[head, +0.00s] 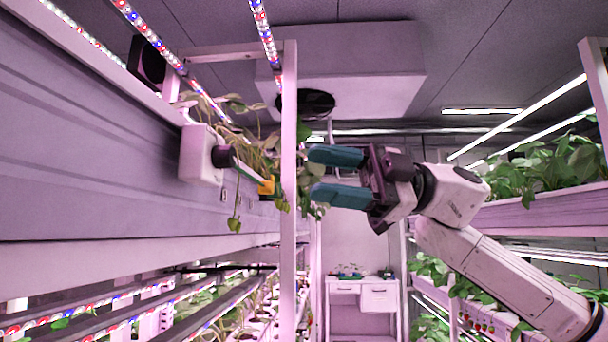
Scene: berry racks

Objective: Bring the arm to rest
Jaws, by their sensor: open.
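My gripper (325,174) shows right of the middle in the head view, at the end of my white arm (500,275) that comes up from the lower right. Its two teal fingers point left and stand apart, with nothing between them. The fingertips are near a white upright post (289,150) of the left rack. I cannot tell whether they touch the leaves by the post.
A white box with a dark nozzle (198,155) sits on the left rack, by hanging plants (255,150). A right rack (545,212) holds leafy plants (550,165). A white cabinet (360,295) stands at the aisle's far end. LED bars (265,35) run overhead.

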